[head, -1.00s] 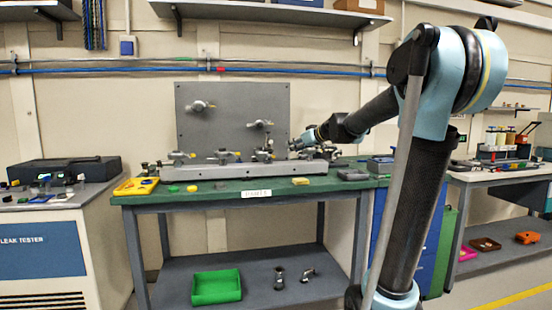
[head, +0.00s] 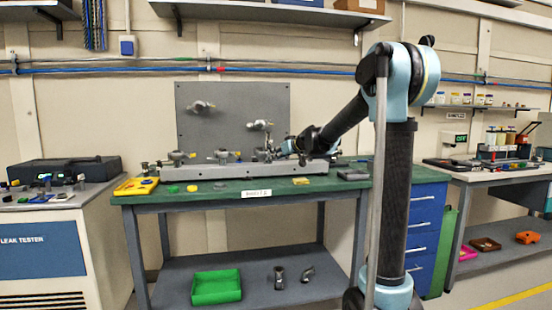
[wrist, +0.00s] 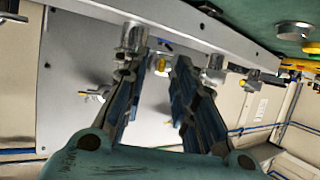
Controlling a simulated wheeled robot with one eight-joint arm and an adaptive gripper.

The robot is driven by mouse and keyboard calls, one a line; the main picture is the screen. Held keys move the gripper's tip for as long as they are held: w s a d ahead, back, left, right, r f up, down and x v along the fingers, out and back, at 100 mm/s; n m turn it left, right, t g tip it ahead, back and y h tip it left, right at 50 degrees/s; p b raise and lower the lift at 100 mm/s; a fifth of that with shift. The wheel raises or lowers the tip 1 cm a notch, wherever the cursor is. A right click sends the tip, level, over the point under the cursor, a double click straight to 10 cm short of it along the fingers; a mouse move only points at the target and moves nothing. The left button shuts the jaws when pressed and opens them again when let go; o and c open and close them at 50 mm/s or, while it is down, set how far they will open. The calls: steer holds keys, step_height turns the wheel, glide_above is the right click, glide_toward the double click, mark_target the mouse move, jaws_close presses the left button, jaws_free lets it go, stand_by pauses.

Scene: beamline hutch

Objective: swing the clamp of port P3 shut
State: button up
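A grey manifold rail (head: 240,168) with several metal ports and clamps lies along the back of the green bench; it also shows in the wrist view (wrist: 230,42). No port label is readable, so I cannot tell which port is P3. My gripper (wrist: 162,66) is open beside the rail, its two blue-padded fingers apart. A silver port fitting (wrist: 132,38) is close to the left finger. Between the fingertips, a small yellow piece shows farther off; contact cannot be told. In the head view my gripper (head: 280,149) is at the right part of the rail, hiding fittings.
A grey upright panel (head: 235,105) with more fittings stands behind the rail. On the green bench (head: 215,196) are a yellow tray (head: 136,187) and small loose parts. A green bin (head: 217,287) is on the lower shelf. The bench front is mostly clear.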

steer(key=shift+w+a+f, duration=0.2)
steer(key=shift+w+a, duration=0.1)
steer(key=shift+w, duration=0.1)
jaws_close()
steer(key=shift+a, duration=0.1)
